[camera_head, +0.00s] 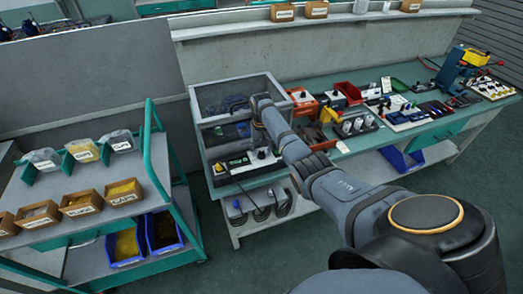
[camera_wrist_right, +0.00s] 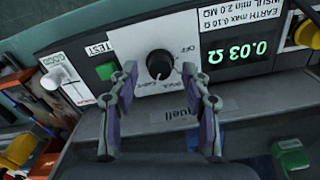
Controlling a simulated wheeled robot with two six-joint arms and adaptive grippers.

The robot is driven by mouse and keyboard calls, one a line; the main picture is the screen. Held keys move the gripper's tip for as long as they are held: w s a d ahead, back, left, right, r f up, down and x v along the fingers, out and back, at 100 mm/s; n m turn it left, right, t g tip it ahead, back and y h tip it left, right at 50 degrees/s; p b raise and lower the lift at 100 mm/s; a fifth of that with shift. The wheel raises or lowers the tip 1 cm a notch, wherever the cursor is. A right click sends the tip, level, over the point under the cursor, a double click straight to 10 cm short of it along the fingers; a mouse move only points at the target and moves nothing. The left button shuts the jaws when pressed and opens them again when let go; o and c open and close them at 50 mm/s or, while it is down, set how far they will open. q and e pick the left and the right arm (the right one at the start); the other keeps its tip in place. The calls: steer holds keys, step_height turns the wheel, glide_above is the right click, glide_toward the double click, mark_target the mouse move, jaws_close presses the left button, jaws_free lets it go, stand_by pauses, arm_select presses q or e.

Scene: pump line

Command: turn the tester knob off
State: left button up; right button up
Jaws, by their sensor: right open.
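The tester (camera_wrist_right: 235,84) fills the upper part of the right wrist view, upside down. Its black round knob (camera_wrist_right: 160,64) sits on a white plate with an OFF label at the knob's upper right. I cannot tell exactly where the knob points. The lit green display (camera_wrist_right: 238,48) reads 0.03 Ω. A green TEST button (camera_wrist_right: 105,71) is left of the knob. My right gripper (camera_wrist_right: 160,70) is open, one finger on each side of the knob; contact is unclear. In the head view the tester (camera_head: 221,181) stands at the bench's left front, under my right arm. My left gripper is out of view.
A clear-walled enclosure (camera_head: 215,90) stands directly behind the tester. A black tray of fittings (camera_head: 352,128) and orange and red bins (camera_head: 303,101) lie to the right. A cart (camera_head: 152,180) with bins stands at left.

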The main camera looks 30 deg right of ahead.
steer(key=shift+f, duration=0.55)
jaws_close()
